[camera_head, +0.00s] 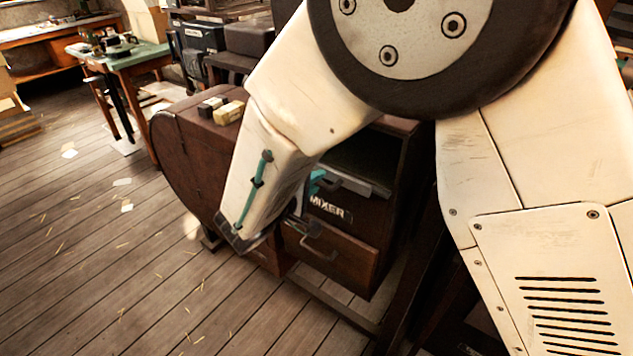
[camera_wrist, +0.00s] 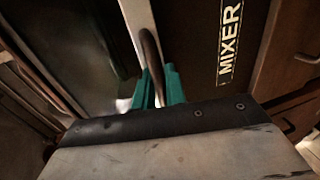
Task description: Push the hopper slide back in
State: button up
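The hopper slide (camera_head: 362,186) is a grey metal plate at the front of the dark wooden cabinet, just above the white MIXER lettering. In the wrist view its pale metal edge (camera_wrist: 134,14) runs up from a dark curved handle (camera_wrist: 150,48). My gripper (camera_head: 316,182) is at the slide's front, mostly hidden behind my wrist in the head view. In the wrist view its teal fingers (camera_wrist: 157,78) lie close on both sides of the handle and appear shut on it. How far the slide stands out is hard to tell.
The cabinet (camera_head: 200,150) has a lower drawer (camera_head: 345,258) with a metal handle below the MIXER panel (camera_head: 345,222). Small blocks (camera_head: 229,112) lie on its top. A green-topped table (camera_head: 130,58) stands behind left. The wooden floor at left is open, with scattered scraps.

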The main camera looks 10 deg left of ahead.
jog(key=shift+o, duration=1.3)
jog(key=shift+w+d, duration=0.1)
jog(key=shift+w, duration=0.05)
jog(key=v, duration=0.8)
